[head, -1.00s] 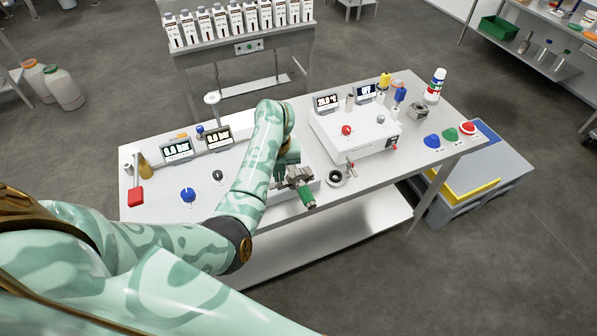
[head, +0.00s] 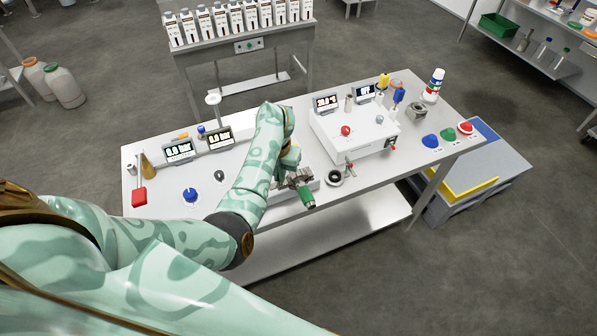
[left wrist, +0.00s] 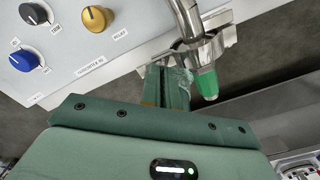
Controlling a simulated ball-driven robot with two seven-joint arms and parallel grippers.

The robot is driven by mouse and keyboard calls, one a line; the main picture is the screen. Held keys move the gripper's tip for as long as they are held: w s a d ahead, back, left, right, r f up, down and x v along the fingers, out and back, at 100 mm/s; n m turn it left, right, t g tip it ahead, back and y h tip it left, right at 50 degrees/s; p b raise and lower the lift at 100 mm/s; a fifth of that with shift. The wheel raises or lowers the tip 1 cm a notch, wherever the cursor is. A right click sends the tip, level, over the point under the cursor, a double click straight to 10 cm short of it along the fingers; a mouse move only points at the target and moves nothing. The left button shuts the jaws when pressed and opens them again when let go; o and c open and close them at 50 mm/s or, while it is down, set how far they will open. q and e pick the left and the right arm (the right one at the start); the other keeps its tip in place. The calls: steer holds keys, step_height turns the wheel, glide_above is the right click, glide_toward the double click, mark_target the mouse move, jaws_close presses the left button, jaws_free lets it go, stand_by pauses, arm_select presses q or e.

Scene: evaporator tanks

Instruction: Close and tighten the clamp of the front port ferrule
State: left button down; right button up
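The front port, a steel tube with a green end (head: 307,197), sticks out from the bench's front edge in the head view. The green end also shows in the left wrist view (left wrist: 207,84). The steel clamp (left wrist: 218,38) is around the tube just behind the green end; I cannot tell whether it is fully closed. My left gripper (left wrist: 168,72) has its green fingers close together, with their tips beside the clamp's left side. I see nothing between them; contact is unclear. In the head view the left gripper (head: 286,160) is partly hidden by my arm. My right gripper is not in view.
The bench panel carries a gold knob (left wrist: 97,18) and a blue knob (left wrist: 26,58). Floor in front is clear.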

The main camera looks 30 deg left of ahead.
arm_select(q)
steer(key=shift+s+m+p, duration=0.1)
steer(key=shift+m+p, duration=0.2)
steer(key=shift+m, duration=0.8)
steer(key=shift+f, duration=0.1)
steer(key=shift+m+p, duration=0.6)
steer(key=shift+m, duration=0.6)
